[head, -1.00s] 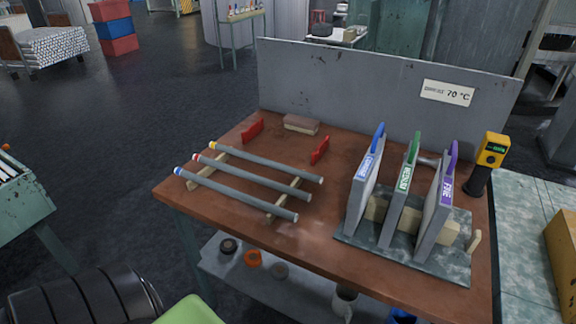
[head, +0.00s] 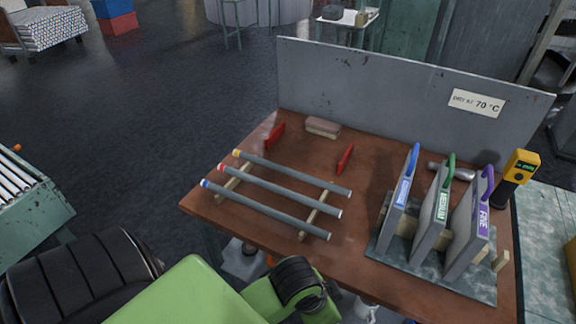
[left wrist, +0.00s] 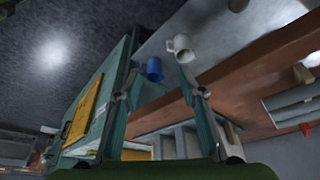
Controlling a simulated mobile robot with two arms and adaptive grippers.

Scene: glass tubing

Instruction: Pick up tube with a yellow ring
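The tube with a yellow ring (head: 292,173) is the farthest of three grey tubes. It lies across wooden supports on the brown workbench (head: 370,165), its yellow-ringed end at the left. The red-ringed tube (head: 280,190) lies in front of it, and the blue-ringed tube (head: 266,210) is nearest. My left arm's green links enter at the bottom of the head view, short of the tubes. My left gripper (left wrist: 162,88) shows in the left wrist view with fingers apart and nothing visibly held. My right gripper is out of view.
Labelled upright plates (head: 434,225) with coloured handles stand at the right, by a yellow meter (head: 521,165). Red pieces (head: 345,159) and a brownish block (head: 323,127) lie behind the tubes. A grey panel (head: 390,90) closes the back. A white mug (left wrist: 181,47) shows below the bench.

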